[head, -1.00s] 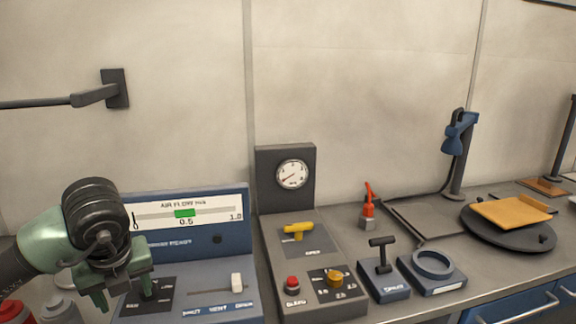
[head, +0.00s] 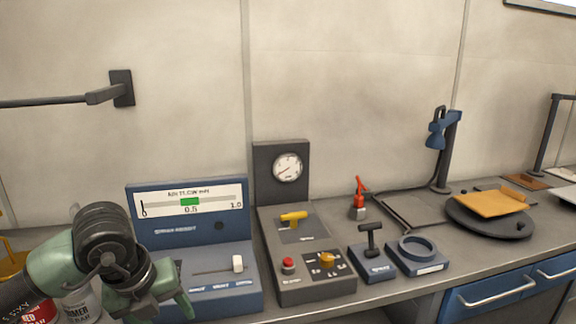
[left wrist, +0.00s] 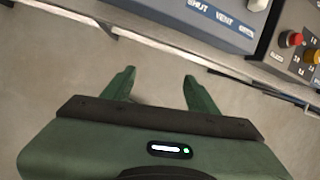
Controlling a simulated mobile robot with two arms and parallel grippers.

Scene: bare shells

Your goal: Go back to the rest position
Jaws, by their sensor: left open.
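My left gripper (head: 170,300) is at the lower left of the head view, in front of the blue air flow panel (head: 190,252). In the left wrist view its two green fingers (left wrist: 157,88) are spread apart with nothing between them. They hang over bare grey floor, off the front edge of the bench. In the head view the gripper covers the lower left part of the panel. My right gripper is in neither view.
A grey control box (head: 305,262) with a gauge, a yellow handle and a red button stands right of the panel. Cans (head: 80,303) stand behind my left arm. A black turntable (head: 490,222) with an orange cloth is further right. A wall arm (head: 105,94) juts out at upper left.

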